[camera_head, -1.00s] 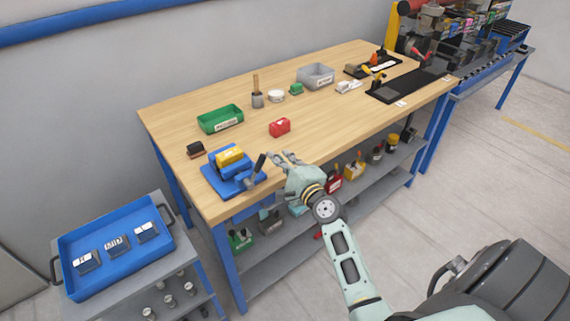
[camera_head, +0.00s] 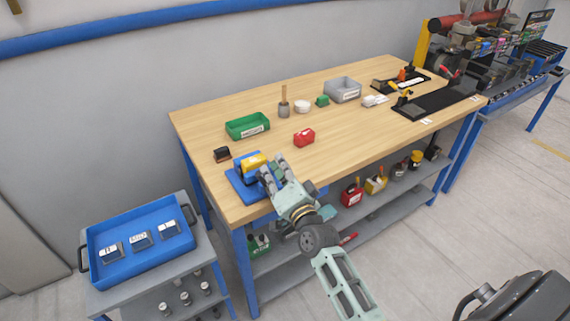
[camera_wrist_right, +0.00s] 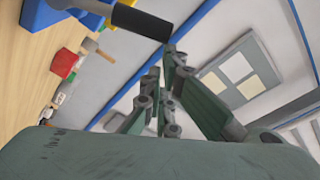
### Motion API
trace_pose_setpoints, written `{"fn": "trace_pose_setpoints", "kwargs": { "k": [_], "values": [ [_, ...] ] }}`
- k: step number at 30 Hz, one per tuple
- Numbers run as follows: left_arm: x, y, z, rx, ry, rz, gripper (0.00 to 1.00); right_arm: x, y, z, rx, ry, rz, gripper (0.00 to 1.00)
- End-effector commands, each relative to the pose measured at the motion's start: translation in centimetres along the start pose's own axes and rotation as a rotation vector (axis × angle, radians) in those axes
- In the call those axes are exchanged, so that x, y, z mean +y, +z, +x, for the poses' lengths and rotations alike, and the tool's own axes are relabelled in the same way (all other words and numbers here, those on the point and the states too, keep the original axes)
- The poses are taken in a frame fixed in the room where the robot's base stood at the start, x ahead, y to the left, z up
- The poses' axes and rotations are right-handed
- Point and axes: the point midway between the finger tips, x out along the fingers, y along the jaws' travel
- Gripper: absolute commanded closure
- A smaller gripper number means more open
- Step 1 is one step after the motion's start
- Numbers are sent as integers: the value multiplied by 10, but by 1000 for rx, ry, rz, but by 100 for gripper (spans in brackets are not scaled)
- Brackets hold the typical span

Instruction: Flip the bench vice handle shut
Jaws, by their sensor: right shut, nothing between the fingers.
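The blue bench vice (camera_head: 238,186), with a yellow block (camera_head: 254,162) at its jaws, sits at the near left corner of the wooden workbench. My right gripper (camera_head: 268,174) is at the vice's right side and covers much of it in the head view, handle included. In the right wrist view the handle's black grip (camera_wrist_right: 143,21) juts from the blue vice (camera_wrist_right: 38,14) at the upper left. The right gripper's fingertips (camera_wrist_right: 174,52) are shut and empty, close to the grip's end; whether they touch it I cannot tell. My left gripper is not in view.
A red box (camera_head: 304,137), a green bin (camera_head: 247,126), a grey bin (camera_head: 343,90) and a small black-and-brown item (camera_head: 222,154) stand on the workbench (camera_head: 200,124). A blue tray (camera_head: 109,276) rests on a cart at the left. The bench's front middle is clear.

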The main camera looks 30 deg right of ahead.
Motion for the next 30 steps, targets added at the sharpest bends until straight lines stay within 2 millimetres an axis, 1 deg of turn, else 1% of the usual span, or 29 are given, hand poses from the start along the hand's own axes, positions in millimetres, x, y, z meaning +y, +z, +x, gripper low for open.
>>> {"fn": "trace_pose_setpoints", "kwargs": {
  "k": [1,3,12,20,30],
  "values": [
    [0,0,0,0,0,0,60,-2,6,-1,-5,-3,-38,100],
    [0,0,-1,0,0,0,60,-5,12,-2,-5,-11,-91,100],
    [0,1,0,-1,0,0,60,-13,30,-5,-6,-34,-256,100],
    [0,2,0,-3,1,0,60,-15,36,-6,-4,-42,-315,100],
    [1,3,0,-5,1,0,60,-15,37,-6,-6,-43,-323,100]
  ]
}}
